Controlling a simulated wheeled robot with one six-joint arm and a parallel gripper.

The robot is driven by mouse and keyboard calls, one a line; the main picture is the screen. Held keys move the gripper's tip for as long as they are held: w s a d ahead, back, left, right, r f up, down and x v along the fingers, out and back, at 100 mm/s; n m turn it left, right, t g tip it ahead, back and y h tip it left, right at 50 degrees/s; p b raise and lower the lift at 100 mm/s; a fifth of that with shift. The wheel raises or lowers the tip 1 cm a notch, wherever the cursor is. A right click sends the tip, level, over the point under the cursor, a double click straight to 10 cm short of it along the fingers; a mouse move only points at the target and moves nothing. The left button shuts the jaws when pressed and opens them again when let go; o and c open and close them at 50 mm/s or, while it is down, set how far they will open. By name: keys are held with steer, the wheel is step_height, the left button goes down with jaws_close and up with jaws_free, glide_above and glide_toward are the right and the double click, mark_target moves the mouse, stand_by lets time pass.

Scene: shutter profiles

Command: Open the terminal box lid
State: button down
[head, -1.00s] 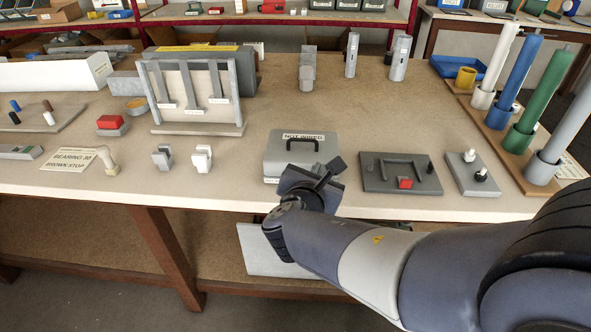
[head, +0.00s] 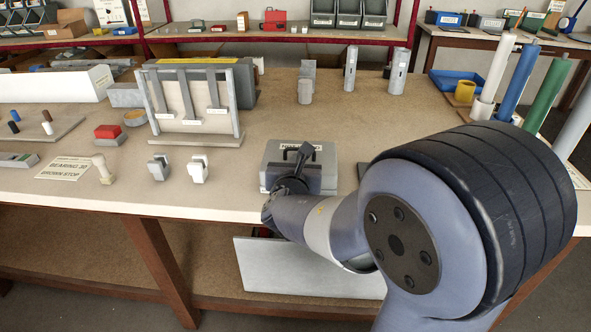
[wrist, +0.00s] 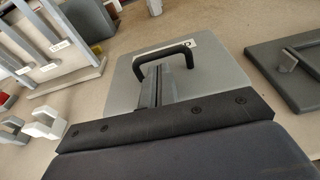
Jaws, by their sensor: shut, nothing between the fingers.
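The terminal box (head: 322,181) is a grey box with a pale label and a black handle on its lid, near the front edge of the bench. The lid looks shut. In the wrist view, the lid (wrist: 213,80) and its black handle (wrist: 176,50) fill the upper middle. My gripper (head: 304,152) is over the lid at the handle; it also shows in the wrist view (wrist: 160,70). Its fingers are shut with nothing between them, and their tips are close to the handle bar. I cannot tell whether they touch it. My wrist hides part of the box front.
A dark grey plate (wrist: 290,68) lies right of the box. Two small light clips (head: 198,169) stand to its left. A framed rack (head: 195,105) stands behind left. Coloured posts (head: 520,80) stand at the right. A pale panel (head: 300,270) is below the bench edge.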

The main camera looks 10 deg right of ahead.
steer(key=shift+w+d, duration=0.15)
steer(key=shift+w, duration=0.15)
steer(key=shift+r, duration=0.1)
steer(key=shift+w+r+p, duration=0.1)
steer(key=shift+r+p, duration=0.2)
steer(key=shift+p, duration=0.6)
steer(key=shift+g, duration=0.3)
